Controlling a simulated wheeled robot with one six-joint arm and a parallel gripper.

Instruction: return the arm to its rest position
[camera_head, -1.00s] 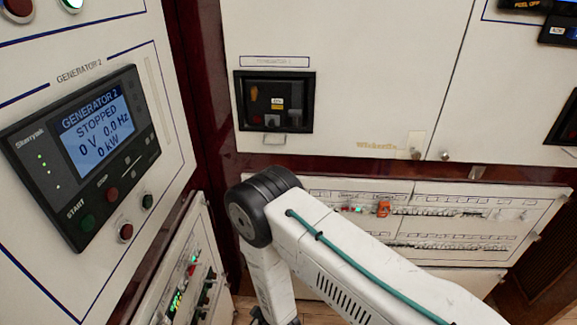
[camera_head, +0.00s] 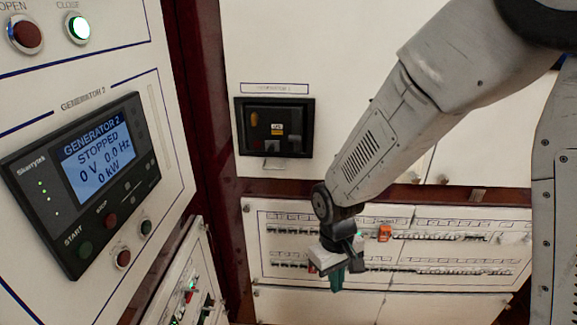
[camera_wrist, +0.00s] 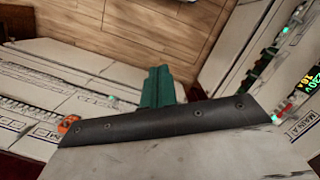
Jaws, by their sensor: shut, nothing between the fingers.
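My arm reaches in from the upper right of the head view and slopes down to the left. My gripper (camera_head: 337,280) hangs at its end in front of the lower breaker panel (camera_head: 300,225), pointing down. Its teal fingers are together with nothing between them. In the wrist view the teal fingers (camera_wrist: 157,88) stick out past a dark bar, against a wooden floor. Whether the gripper touches the panel cannot be told; it looks apart from it. Part of the breaker rows is hidden behind the gripper.
The Generator 2 panel (camera_head: 85,170), reading STOPPED, stands close on the left. A low panel with green-lit displays (camera_head: 188,290) is below it. A white cabinet with a dark recessed breaker (camera_head: 274,127) is behind. An orange item (camera_head: 384,233) sits on the upper breaker row.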

